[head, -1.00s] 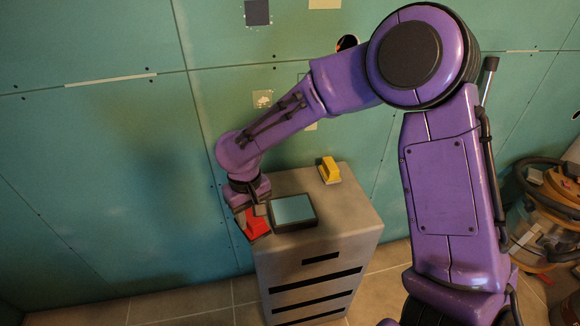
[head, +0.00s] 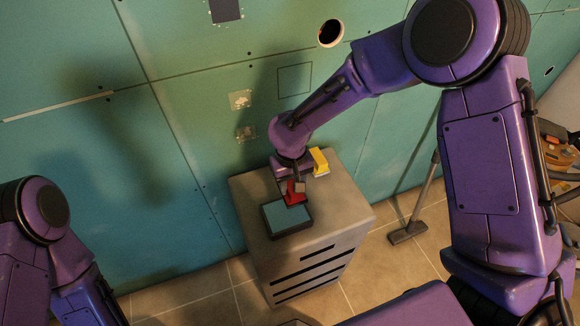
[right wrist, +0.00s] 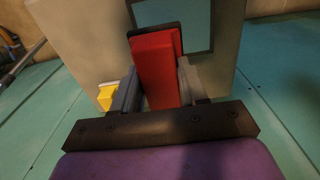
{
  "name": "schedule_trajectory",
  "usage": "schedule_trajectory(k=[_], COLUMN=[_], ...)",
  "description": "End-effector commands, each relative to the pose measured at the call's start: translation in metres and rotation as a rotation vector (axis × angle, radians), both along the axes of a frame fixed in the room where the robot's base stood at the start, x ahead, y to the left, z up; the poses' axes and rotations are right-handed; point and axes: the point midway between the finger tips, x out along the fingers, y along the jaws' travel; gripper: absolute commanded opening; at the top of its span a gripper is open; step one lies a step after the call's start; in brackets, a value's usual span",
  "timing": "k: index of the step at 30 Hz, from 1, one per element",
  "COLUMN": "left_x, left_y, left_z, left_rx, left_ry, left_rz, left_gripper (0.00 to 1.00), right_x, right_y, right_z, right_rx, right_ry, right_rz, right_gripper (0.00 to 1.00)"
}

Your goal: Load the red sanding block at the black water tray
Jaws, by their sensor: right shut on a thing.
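The red sanding block (head: 296,192) is held between the fingers of my right gripper (head: 291,186). It also shows upright in the picture in the right wrist view (right wrist: 157,68), with a grey finger on each side. The black water tray (head: 291,232) has a dark rim around a flat blue-green surface and sits on top of the grey cabinet. The block is at the tray's far edge in the head view. I cannot tell whether it touches the tray. In the right wrist view the tray (right wrist: 212,48) lies beyond the block, partly hidden by it. My left gripper is out of view.
A yellow block (head: 320,162) stands on the grey cabinet (head: 340,208) behind the gripper, near the green wall (head: 190,130). The cabinet top is clear to the right of the tray. A floor tool (head: 409,232) stands on the tiles at right.

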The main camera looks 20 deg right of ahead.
Motion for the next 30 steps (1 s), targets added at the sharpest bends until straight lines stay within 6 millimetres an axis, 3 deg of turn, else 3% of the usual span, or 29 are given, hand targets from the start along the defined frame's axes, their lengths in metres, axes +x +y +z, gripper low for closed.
schedule_trajectory(k=[1, 6, 17, 24, 30], left_x=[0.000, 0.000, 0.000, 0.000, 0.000], left_y=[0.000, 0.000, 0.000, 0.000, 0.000], left_z=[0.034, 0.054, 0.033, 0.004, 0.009], left_rx=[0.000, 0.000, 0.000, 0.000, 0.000], left_ry=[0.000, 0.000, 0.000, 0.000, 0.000], left_rz=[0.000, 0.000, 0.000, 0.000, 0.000], left_gripper=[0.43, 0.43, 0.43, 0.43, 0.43], right_x=[-0.006, -0.017, -0.018, -0.018, -0.018], right_y=[0.007, 0.022, 0.024, 0.024, 0.024], right_z=[0.018, 0.010, -0.024, -0.054, -0.054], right_rx=[0.000, 0.015, 0.018, 0.019, 0.017], right_ry=[0.007, 0.008, 0.007, 0.005, 0.006], right_rz=[0.006, 0.014, 0.015, 0.015, 0.016], right_gripper=[0.18, 0.18, 0.18, 0.18, 0.18])
